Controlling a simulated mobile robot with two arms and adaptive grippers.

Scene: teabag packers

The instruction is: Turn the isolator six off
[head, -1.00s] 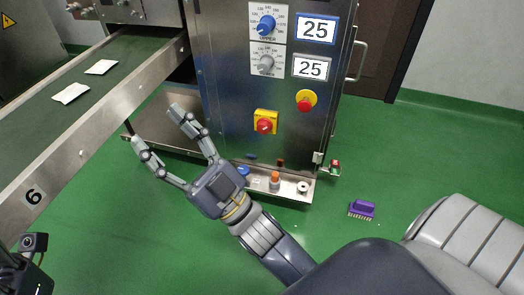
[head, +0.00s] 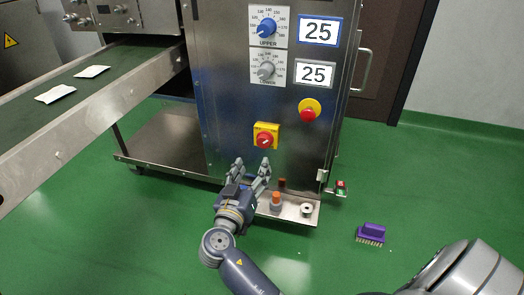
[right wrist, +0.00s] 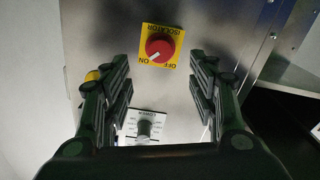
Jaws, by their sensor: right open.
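The isolator switch (head: 265,137) is a red rotary knob on a yellow plate on the steel cabinet front. In the right wrist view the isolator (right wrist: 160,47) appears upside down, and the white mark on its knob points toward the "ON" lettering. My right gripper (head: 252,166) is open and empty, just below the isolator in the head view, with its fingers pointing up at the panel. In the right wrist view its fingers (right wrist: 160,82) stand wide apart on either side, with the knob beyond them. No contact with the knob shows. My left gripper is not in view.
A red emergency stop (head: 309,111) is right of the isolator. Blue (head: 266,28) and grey (head: 265,71) dials sit above. A ledge (head: 292,214) with small items runs below. A conveyor (head: 92,106) with tea bags is at left. A purple brush (head: 371,233) lies on the floor.

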